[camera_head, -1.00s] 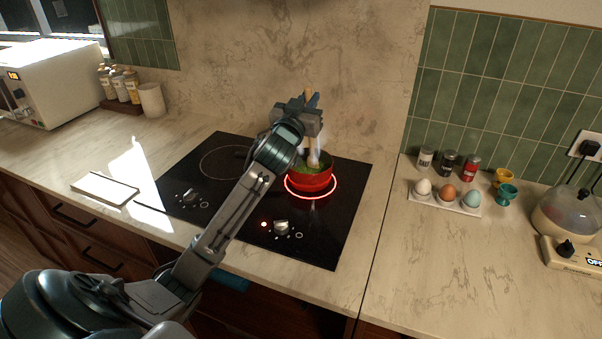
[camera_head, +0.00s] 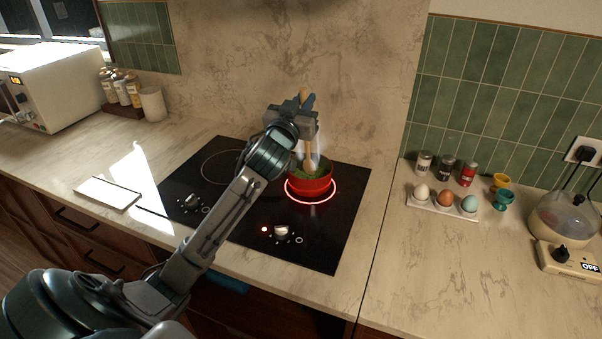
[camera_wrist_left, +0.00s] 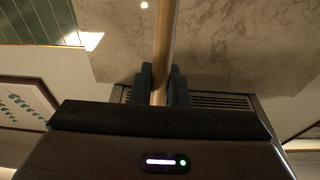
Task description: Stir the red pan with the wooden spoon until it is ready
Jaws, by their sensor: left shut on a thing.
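The red pan (camera_head: 311,187) sits on the glowing rear right burner ring (camera_head: 333,196) of the black cooktop (camera_head: 330,240). Green contents show inside it. My left gripper (camera_head: 308,112) is above the pan, shut on the wooden spoon (camera_head: 310,150). The spoon stands nearly upright, its lower end inside the pan; its tip is hidden by the contents or rim. In the left wrist view the spoon handle (camera_wrist_left: 163,50) runs between the two fingers of the gripper (camera_wrist_left: 159,85). My right gripper is not in view.
A front control knob (camera_head: 281,232) has a lit red light beside it. An egg tray (camera_head: 447,210) with three eggs, egg cups, spice jars and an egg cooker (camera_head: 565,225) stand on the right counter. A white board (camera_head: 107,193) lies left. The counter right of the cooktop's front is clear.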

